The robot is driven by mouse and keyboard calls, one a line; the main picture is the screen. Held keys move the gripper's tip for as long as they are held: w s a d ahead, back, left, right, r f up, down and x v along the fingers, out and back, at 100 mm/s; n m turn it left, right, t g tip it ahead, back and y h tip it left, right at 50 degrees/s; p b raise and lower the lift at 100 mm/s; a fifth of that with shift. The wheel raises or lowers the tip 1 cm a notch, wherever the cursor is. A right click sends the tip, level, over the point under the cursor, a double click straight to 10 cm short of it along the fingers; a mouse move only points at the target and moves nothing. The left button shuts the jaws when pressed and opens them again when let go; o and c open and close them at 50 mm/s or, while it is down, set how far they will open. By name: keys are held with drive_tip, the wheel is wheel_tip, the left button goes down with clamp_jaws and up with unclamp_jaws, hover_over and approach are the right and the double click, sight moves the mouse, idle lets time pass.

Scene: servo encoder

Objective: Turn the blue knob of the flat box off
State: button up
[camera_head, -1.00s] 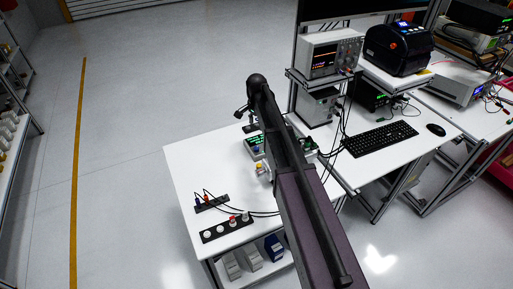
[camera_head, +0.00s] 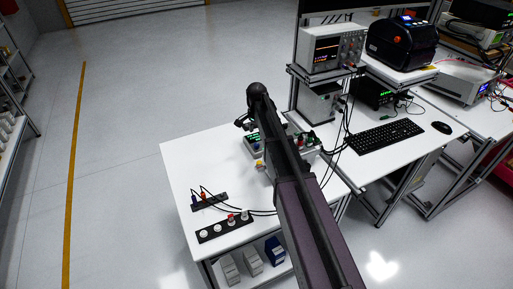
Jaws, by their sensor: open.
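The flat box (camera_head: 251,141) with a green lit display sits on the white table (camera_head: 195,160), near its back middle. My arm crosses in front of it and hides its right part. A small bluish spot on its front may be the blue knob (camera_head: 256,149); its setting is too small to read. My gripper (camera_head: 243,125) shows as a small dark shape left of the arm's far end, just above the box in the picture. It is open and seems apart from the knob. Its fingertips are hard to make out.
A black strip with several round buttons (camera_head: 224,228) and a strip with plugged cables (camera_head: 209,202) lie at the table's front left. More devices with cables (camera_head: 306,140) stand right of my arm. The left part of the table is clear.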

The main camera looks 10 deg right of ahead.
sight(257, 144)
drive_tip(key=shift+f+b, duration=2.85)
drive_tip(key=shift+f, duration=0.3)
clamp_jaws()
